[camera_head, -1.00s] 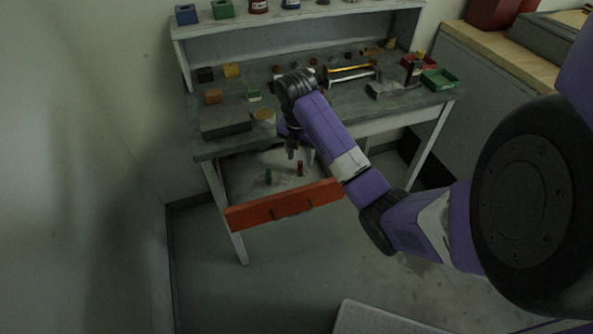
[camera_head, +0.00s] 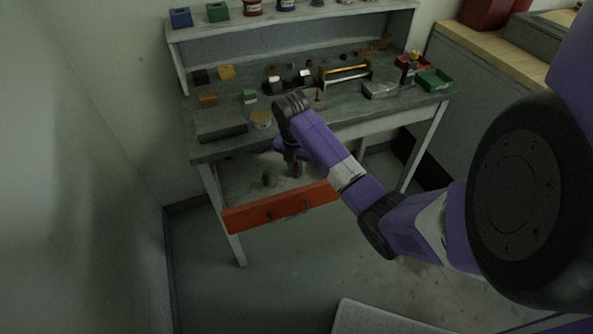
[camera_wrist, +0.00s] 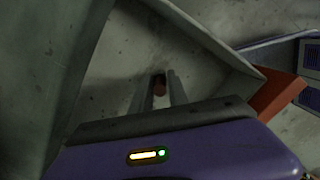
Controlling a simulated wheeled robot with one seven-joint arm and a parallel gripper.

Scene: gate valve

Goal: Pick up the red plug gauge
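The red plug gauge (camera_wrist: 159,86) stands in the open drawer. In the wrist view its dark red end shows between my two fingers, with a narrow gap on each side. My gripper (camera_head: 296,172) points down into the drawer around the gauge and appears open. In the head view the fingers hide most of the gauge. The wrist view does not show how far down the fingers reach along it.
The orange-red drawer front (camera_head: 281,207) and the drawer walls surround my gripper.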

